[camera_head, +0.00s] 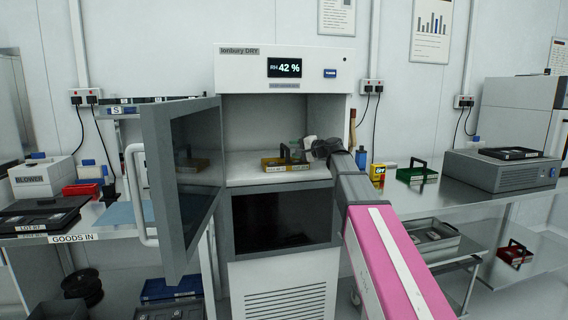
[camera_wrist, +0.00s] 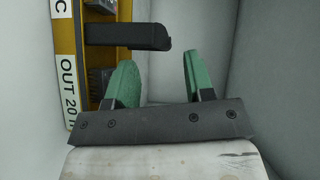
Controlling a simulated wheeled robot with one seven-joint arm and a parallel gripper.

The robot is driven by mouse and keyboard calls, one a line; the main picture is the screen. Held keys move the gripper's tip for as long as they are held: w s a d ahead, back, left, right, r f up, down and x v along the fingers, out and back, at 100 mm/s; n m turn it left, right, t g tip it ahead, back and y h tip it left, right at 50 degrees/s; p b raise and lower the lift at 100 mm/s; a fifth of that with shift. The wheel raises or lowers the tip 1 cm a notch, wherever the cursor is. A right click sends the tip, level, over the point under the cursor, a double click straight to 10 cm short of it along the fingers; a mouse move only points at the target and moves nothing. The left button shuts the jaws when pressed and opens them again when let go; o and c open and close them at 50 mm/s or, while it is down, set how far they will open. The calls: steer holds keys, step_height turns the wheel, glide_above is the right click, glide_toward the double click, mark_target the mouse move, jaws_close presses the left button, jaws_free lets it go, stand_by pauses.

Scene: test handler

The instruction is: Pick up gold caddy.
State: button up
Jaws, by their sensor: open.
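The gold caddy (camera_head: 272,164) sits on the floor of the open upper compartment of the white dry cabinet, with a dark upright handle. In the wrist view the gold caddy (camera_wrist: 101,14) is at the upper left, with its black handle bar, dark contents and a white label strip along its left side. My gripper (camera_wrist: 158,72) is open, with two green fingers apart and nothing between them. The left finger overlaps the caddy's right edge in the picture; I cannot tell whether they touch. In the head view my gripper (camera_head: 312,147) is inside the compartment at the caddy's right.
The cabinet door (camera_head: 182,185) stands open on the left. A dark lower compartment (camera_head: 282,218) lies below the shelf. A green caddy (camera_head: 417,173) stands on the right bench, near a yellow box (camera_head: 377,175). A red caddy (camera_head: 515,253) sits lower right. Compartment walls are close around my gripper.

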steer(key=x, duration=0.4)
steer(key=shift+w+a+r, duration=0.1)
steer(key=shift+w+a, duration=0.1)
steer(key=shift+a, duration=0.05)
jaws_close()
steer(key=shift+r, duration=0.1)
